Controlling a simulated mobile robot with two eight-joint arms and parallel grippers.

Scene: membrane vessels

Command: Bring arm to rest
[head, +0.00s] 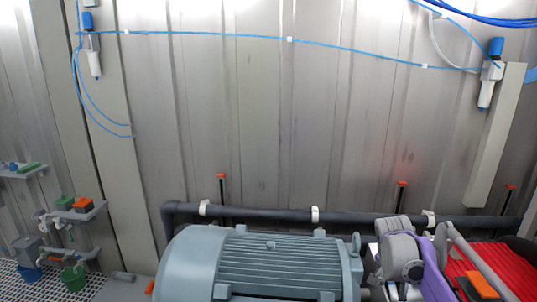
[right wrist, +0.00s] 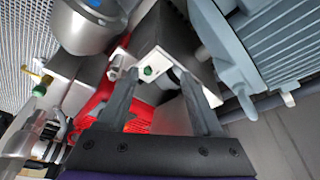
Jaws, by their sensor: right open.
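My right gripper (right wrist: 157,77) shows in the right wrist view with its two grey fingers spread apart. Nothing is clamped between the fingers. A pale block with a dark top and a green dot (right wrist: 148,71) appears beyond and between the fingertips; I cannot tell whether they touch it. In the head view, a grey and purple arm part of mine stands at the bottom right, beside the motor, and I cannot make out its fingers there. My left gripper is in neither view.
A large grey finned motor (head: 285,265) fills the bottom middle. A dark pipe (head: 265,213) runs behind it along the metal wall. A red surface (head: 510,268) lies at bottom right. Valves with green and orange parts (head: 82,204) stand at left. Blue tubing (head: 230,35) crosses the wall above.

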